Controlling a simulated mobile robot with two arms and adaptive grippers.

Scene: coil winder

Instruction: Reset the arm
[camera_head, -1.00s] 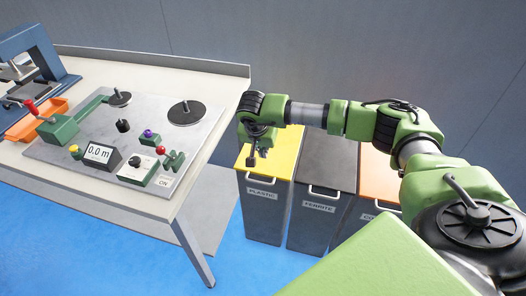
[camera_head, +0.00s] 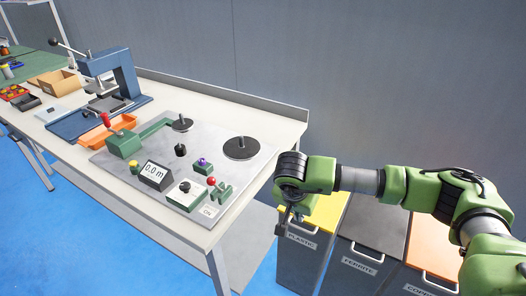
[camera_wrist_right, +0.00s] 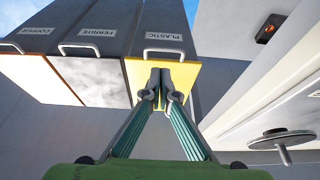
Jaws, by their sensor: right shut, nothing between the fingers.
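My right arm comes in from the right in the head view, with its right gripper (camera_head: 281,229) hanging down by the table's right end, over the plastic bin. In the right wrist view the right gripper (camera_wrist_right: 161,86) has its fingertips together with nothing between them, in front of the yellow lid. The coil winder plate (camera_head: 130,160) lies on the table, away from the gripper. It carries two black discs, a green arm with a red knob, a display reading 0.0 m and a control box with a red-knobbed lever. My left gripper is out of view.
Bins labelled plastic (camera_head: 302,242), ferrite (camera_head: 358,262) and copper (camera_head: 425,287) stand right of the table (camera_head: 205,235). A blue press (camera_head: 122,78), an orange tray (camera_head: 104,132) and a cardboard box (camera_head: 58,80) are on its left part. A wall stands behind.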

